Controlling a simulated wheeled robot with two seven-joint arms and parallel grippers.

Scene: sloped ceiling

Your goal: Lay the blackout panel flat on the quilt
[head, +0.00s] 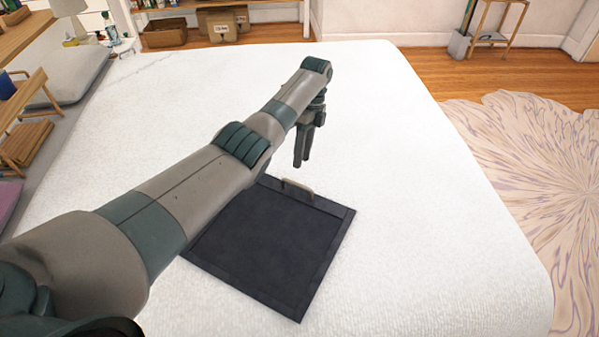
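The blackout panel (270,246) is a dark, nearly black square with a raised-looking border. It appears to lie flat on the white quilt (400,200) in the head view. A small beige tab (298,188) stands at its far edge. My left arm crosses in front of the panel's left part and hides its far left corner. My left gripper (301,164) points down just beyond the tab and looks apart from it. Its two fingers look close together, and whether they are open is unclear. My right gripper is out of view.
The quilt around the panel is clear. A patterned rug (535,170) lies on the wooden floor at the right. Boxes (223,22) and a basket (165,33) stand beyond the far edge. A wooden stand (490,38) is at the far right; shelves (22,105) are at the left.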

